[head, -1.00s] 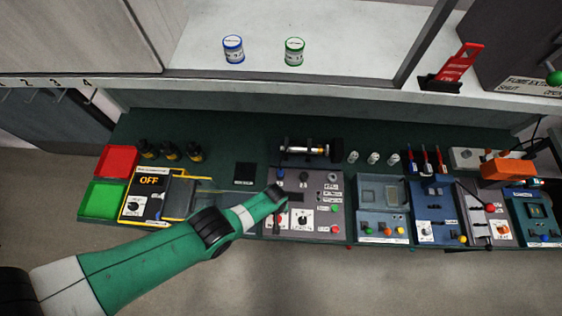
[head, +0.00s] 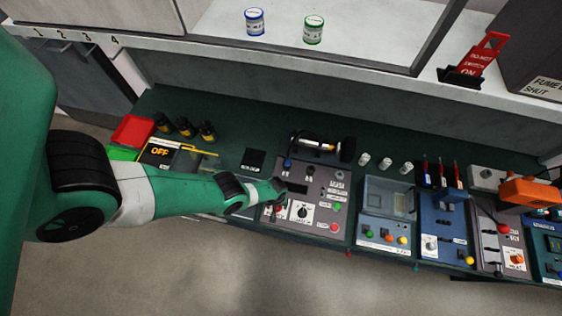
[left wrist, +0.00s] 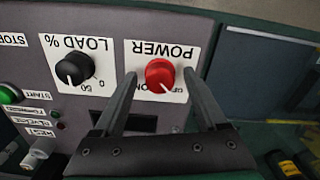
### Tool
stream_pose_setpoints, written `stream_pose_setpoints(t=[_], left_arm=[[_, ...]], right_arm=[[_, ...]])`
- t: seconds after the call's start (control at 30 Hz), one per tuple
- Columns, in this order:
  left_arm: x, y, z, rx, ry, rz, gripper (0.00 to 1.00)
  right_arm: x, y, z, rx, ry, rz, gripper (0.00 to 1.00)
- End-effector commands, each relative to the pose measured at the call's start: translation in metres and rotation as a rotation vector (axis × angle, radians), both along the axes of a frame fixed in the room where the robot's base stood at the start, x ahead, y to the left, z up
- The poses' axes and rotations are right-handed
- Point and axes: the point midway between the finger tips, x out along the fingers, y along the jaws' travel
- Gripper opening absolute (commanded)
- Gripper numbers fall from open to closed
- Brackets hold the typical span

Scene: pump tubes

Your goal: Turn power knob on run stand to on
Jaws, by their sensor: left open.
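The run stand (head: 325,190) is a grey panel in the middle of the bench in the head view. Its power knob (left wrist: 160,72) is red, on a white label marked POWER, upside down in the left wrist view. A white line on the knob points to the lower right there; the position lettering is partly unreadable. My left gripper (left wrist: 160,76) is open, with one finger on each side of the knob; I cannot tell whether they touch it. In the head view the left gripper (head: 280,188) is over the stand's left part. My right gripper is not in view.
A black load knob (left wrist: 75,68) sits beside the power label, with a green button (left wrist: 10,94) farther left. A clear-lidded blue unit (head: 388,205) stands right of the run stand. A cylindrical pump tube (head: 318,143) lies behind the stand's controls.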

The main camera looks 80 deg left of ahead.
Motion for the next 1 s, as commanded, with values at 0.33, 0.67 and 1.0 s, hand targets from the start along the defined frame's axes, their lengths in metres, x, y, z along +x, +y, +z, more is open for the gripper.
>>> stream_pose_setpoints(t=[0.33, 0.67, 1.0], left_arm=[[0.0002, -0.0001, -0.004, 0.0, 0.0, -0.001, 0.74], [0.0003, -0.0002, -0.004, 0.0, 0.0, -0.001, 0.15], [0.0001, -0.0002, -0.0042, 0.0, 0.0, -0.011, 0.0]], right_arm=[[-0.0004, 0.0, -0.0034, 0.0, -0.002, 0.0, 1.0], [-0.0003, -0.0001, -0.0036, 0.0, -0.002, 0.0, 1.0], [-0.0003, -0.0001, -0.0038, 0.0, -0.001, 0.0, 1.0]])
